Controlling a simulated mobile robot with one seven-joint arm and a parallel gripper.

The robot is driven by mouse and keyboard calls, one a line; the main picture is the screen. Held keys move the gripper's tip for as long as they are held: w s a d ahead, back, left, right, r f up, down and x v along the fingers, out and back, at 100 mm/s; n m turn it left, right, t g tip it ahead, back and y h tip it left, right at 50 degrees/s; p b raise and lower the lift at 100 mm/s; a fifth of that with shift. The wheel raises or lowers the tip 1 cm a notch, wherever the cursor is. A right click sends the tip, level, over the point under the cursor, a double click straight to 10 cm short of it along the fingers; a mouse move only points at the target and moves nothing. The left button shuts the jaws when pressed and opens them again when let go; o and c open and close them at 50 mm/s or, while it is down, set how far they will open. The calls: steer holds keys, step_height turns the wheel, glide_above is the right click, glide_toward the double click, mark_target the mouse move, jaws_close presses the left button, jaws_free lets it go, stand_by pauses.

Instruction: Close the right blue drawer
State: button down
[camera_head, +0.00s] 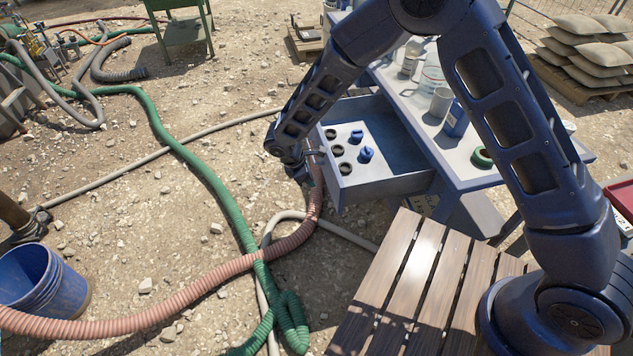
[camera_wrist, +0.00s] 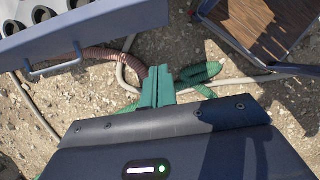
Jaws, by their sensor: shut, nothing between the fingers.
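The blue drawer (camera_head: 385,186) is pulled out from under the blue worktable (camera_head: 468,160). Its inside is blue, and a white insert holds several dark rings and blue caps. In the wrist view its grey-blue front (camera_wrist: 110,28) with a bar handle (camera_wrist: 55,68) fills the upper left. My gripper (camera_wrist: 158,84) shows green fingers, shut together with nothing between them. They appear just beyond the lower edge of the drawer front, right of the handle. In the head view my gripper (camera_head: 302,176) is beside the drawer's front; its fingertips are hard to make out. Contact cannot be told.
Bottles and a cup (camera_head: 441,101) stand on the worktable. A pink hose (camera_head: 215,278) and a green hose (camera_head: 200,170) cross the ground. A blue bucket (camera_head: 45,285) stands at left.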

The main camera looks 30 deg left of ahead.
mark_target(426, 172)
steer(key=w+d+f, duration=0.5)
steer(key=f, duration=0.2)
steer(key=shift+f, duration=0.35)
steer(key=shift+w+d, duration=0.1)
steer(key=w+d, duration=2.5)
steer(key=shift+w+d, duration=0.4)
steer(key=shift+d, duration=0.05)
steer(key=s+a+r, duration=0.6)
steer(key=r, duration=0.3)
steer(key=shift+r, duration=0.15)
